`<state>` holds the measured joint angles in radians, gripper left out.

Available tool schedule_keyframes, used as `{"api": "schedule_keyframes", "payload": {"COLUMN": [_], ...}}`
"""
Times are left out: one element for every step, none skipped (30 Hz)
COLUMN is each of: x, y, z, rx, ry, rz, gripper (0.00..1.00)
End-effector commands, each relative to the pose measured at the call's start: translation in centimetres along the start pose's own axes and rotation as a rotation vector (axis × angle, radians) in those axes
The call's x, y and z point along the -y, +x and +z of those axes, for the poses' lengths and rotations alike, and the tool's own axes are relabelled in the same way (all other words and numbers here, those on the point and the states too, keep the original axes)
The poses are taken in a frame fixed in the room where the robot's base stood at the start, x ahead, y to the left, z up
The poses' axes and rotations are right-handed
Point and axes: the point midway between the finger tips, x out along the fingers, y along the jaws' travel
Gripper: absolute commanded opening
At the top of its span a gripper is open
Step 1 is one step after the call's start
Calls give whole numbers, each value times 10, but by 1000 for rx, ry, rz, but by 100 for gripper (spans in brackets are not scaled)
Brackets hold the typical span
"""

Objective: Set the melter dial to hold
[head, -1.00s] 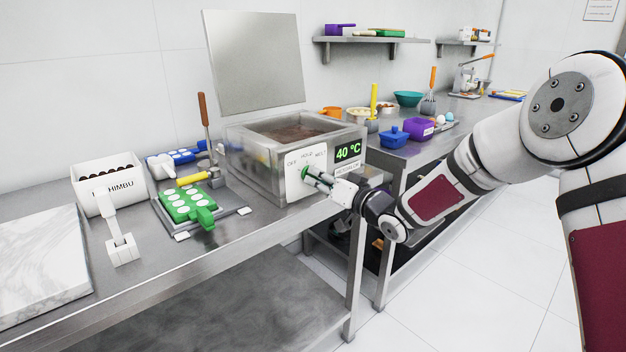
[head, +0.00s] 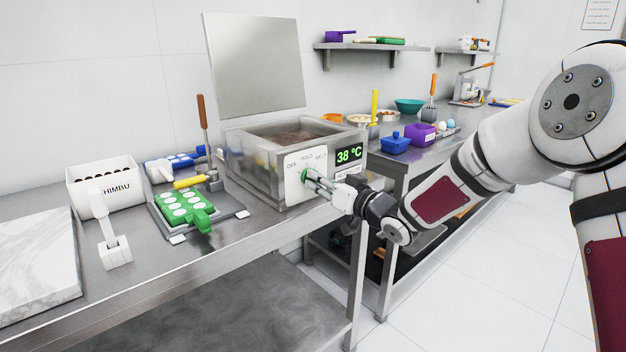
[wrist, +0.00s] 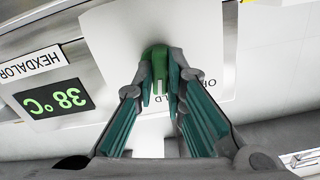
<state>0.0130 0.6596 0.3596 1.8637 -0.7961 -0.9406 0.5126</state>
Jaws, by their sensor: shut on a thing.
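The melter (head: 250,165) is a steel tank of brown chocolate with a white dial plate (head: 292,190) on its front, marked OFF, HOLD and MELT. A green dial knob (head: 304,176) sits on the plate; it also shows in the wrist view (wrist: 158,66). My gripper (head: 312,180) is shut on the knob, with one teal-padded finger on each side in the wrist view (wrist: 161,90). A white mark on the knob points down in that upside-down view, seemingly towards HOLD. The fingers partly hide the labels. The display (head: 349,154) reads 38 °C.
A green mould (head: 186,206) on a tray, a yellow-handled tool (head: 190,181) and a white HIMBU box (head: 105,185) stand left of the melter. A raised steel panel (head: 255,65) is behind it. A second bench with bowls and tubs (head: 396,142) is at right.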

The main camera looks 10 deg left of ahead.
Motion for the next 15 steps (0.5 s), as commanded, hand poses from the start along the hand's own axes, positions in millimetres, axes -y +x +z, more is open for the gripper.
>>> {"api": "schedule_keyframes", "payload": {"x": [-2,-2,-2,-2,-2,-2,-2,-2,-2,-2,-2,-2,-2,-2,-2], "y": [0,0,0,0,0,0,0,0,0,0,0,0,0,0,0], "z": [2,2,2,2,2,3,3,3,3,3,2,2,2,3,3], "rx": [2,2,2,2,2,2,3,2,2,2,2,2,2,2,2], "ry": [-13,-24,-41,-53,-65,-82,-93,-105,-121,-133,-144,-160,-172,-183,-198], "rz": [2,2,2,2,3,3,3,3,2,2,2,2,2,2,1], "gripper": [0,0,0,0,0,0,0,0,0,0,0,0,0,0,0]}}
